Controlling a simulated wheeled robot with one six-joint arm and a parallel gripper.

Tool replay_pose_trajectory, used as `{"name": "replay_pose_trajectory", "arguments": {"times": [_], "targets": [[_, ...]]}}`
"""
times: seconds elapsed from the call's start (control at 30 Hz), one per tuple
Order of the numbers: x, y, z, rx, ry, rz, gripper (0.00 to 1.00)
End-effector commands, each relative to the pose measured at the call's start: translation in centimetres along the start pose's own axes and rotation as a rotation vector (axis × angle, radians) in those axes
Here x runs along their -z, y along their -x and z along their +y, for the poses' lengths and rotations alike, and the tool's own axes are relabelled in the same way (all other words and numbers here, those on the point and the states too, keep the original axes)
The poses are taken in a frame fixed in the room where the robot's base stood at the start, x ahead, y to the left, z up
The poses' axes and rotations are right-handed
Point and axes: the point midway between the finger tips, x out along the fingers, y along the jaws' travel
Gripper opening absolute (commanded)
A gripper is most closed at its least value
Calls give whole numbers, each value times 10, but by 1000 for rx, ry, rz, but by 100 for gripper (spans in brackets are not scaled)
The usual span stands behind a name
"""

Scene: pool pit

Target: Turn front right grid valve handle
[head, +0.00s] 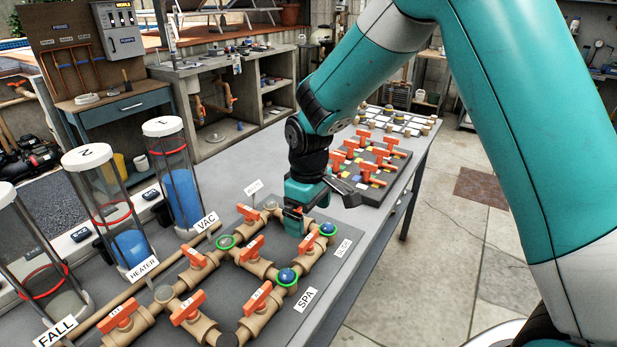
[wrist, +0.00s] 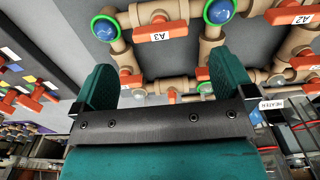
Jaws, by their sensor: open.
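Orange valve handles sit on a square grid of tan pipes on the grey bench. In the head view, one handle (head: 257,297) is by the SPA label at the lower right of the grid; I cannot tell for sure which counts as front right. Another handle (head: 252,248) lies at the grid's middle. My gripper (head: 296,216) is low over the grid's far right part and partly hides a handle there. In the wrist view my gripper (wrist: 163,66) has its teal fingers wide apart and holds nothing. The A3 handle (wrist: 160,32) lies beyond the fingertips.
Green-ringed blue gauges (head: 327,229) sit at pipe corners close to my gripper. Clear tanks (head: 180,180) stand left of the pipes. A dark board with orange handles (head: 366,160) lies farther along the bench. Open floor (head: 465,235) is to the right.

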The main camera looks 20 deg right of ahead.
Motion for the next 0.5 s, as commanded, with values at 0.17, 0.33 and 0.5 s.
{"name": "replay_pose_trajectory", "arguments": {"times": [0.17,0.33,0.5], "targets": [[1,47,0,-3,1,7,100],[1,82,0,-2,1,5,100],[1,101,0,0,1,3,100]]}}
